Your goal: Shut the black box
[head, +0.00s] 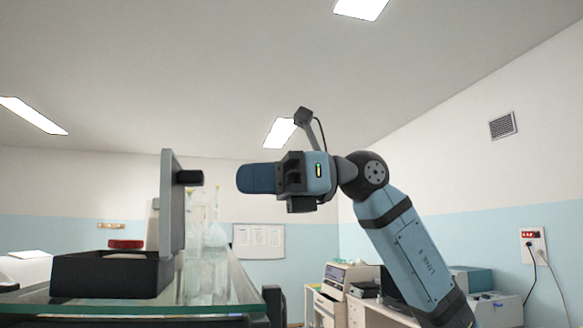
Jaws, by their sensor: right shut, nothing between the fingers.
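The black box (108,276) stands on a glass-topped table at the lower left. Its grey lid (170,210) stands upright at the box's right side, so the box is open. A black knob (190,178) sticks out to the right from the lid's outer face. A red round thing (126,244) shows above the box's rim; what lies lower inside is hidden. My right gripper (246,178) is shut and empty. It points left, level with the knob, with a clear gap between them. My left gripper is not in view.
Clear glassware (214,235) stands on the glass tabletop (235,285) just behind and right of the lid. A white bench with lab machines (350,275) is further back at the right. The air between the knob and my right gripper is free.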

